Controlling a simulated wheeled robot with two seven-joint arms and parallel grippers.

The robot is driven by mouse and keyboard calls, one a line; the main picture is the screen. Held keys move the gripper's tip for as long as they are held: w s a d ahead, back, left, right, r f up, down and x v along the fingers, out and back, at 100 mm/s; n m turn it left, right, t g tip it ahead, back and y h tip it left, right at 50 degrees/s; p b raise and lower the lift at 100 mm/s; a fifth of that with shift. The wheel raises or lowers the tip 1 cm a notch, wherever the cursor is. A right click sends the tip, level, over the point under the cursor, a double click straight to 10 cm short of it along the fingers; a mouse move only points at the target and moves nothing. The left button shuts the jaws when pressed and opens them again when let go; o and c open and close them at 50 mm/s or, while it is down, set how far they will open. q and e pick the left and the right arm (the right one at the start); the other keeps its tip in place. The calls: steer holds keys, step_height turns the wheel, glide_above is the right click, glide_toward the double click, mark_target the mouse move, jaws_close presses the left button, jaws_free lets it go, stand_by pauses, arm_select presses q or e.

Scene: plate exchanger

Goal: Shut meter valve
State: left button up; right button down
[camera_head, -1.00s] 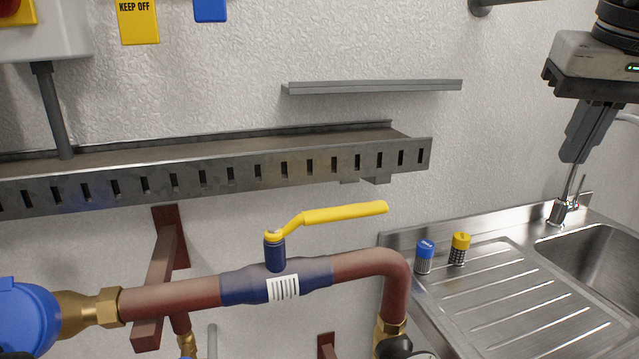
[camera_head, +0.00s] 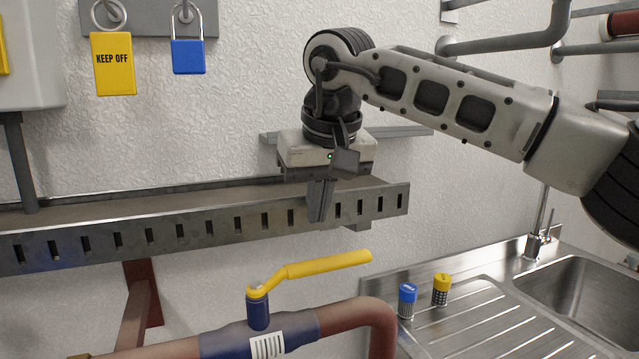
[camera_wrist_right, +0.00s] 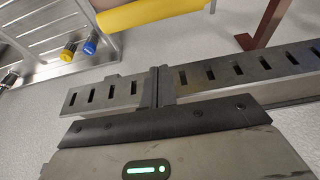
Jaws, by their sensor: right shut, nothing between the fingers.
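The valve has a yellow lever handle (camera_head: 318,265) on a dark blue body (camera_head: 258,312), set in a copper-brown pipe (camera_head: 345,315). The lever points right, roughly along the pipe, tilted slightly up. My right gripper (camera_head: 318,218) is shut and empty. It hangs fingers down in front of the slotted metal tray, above the lever and apart from it in the head view. In the right wrist view, the shut fingers (camera_wrist_right: 159,72) point toward the yellow lever (camera_wrist_right: 150,12), which crosses the top. My left gripper is not in view.
The slotted tray (camera_head: 230,216) runs along the wall close by my right gripper. A steel sink (camera_head: 580,290) with a drainboard is at the right, holding a blue-capped (camera_head: 407,300) and a yellow-capped container (camera_head: 441,288). A KEEP OFF tag (camera_head: 113,65) and blue padlock (camera_head: 188,55) hang upper left.

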mark_target(313, 271)
steer(key=f, duration=0.1)
steer(key=s+f, duration=0.1)
steer(key=s+d+f, duration=0.1)
steer(key=shift+s+f, duration=0.25)
steer(key=shift+f, duration=0.15)
stand_by(0.4)
